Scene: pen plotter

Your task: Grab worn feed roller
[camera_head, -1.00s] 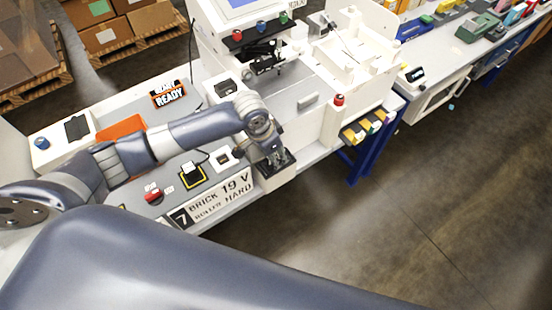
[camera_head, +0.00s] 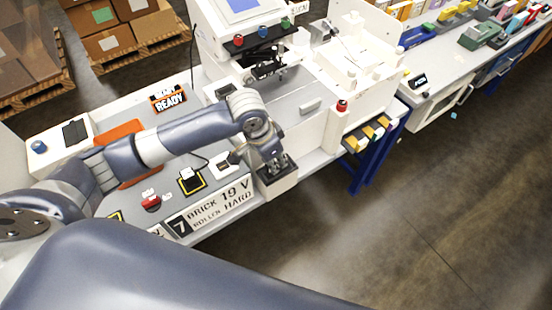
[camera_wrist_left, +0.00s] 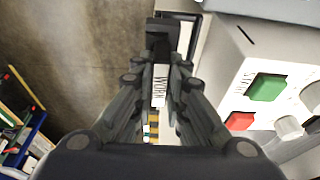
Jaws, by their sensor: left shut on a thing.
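My left gripper (camera_head: 273,166) points down into the dark top of a white box (camera_head: 277,184) at the front edge of the bench. In the left wrist view, the left gripper (camera_wrist_left: 170,62) is shut on a dark piece, taken to be the worn feed roller (camera_wrist_left: 171,32), at the fingertips. A white label reading WORN (camera_wrist_left: 160,86) shows between the fingers; I cannot tell what it is fixed to. The fingers hide most of the held piece. My right gripper is not in view.
A sign reading BRICK 19 V, ROLLER HARD (camera_head: 213,210) lies left of the box. A red button (camera_head: 151,202) and a yellow-edged pad (camera_head: 191,180) are near it. The white plotter (camera_head: 240,40) stands behind.

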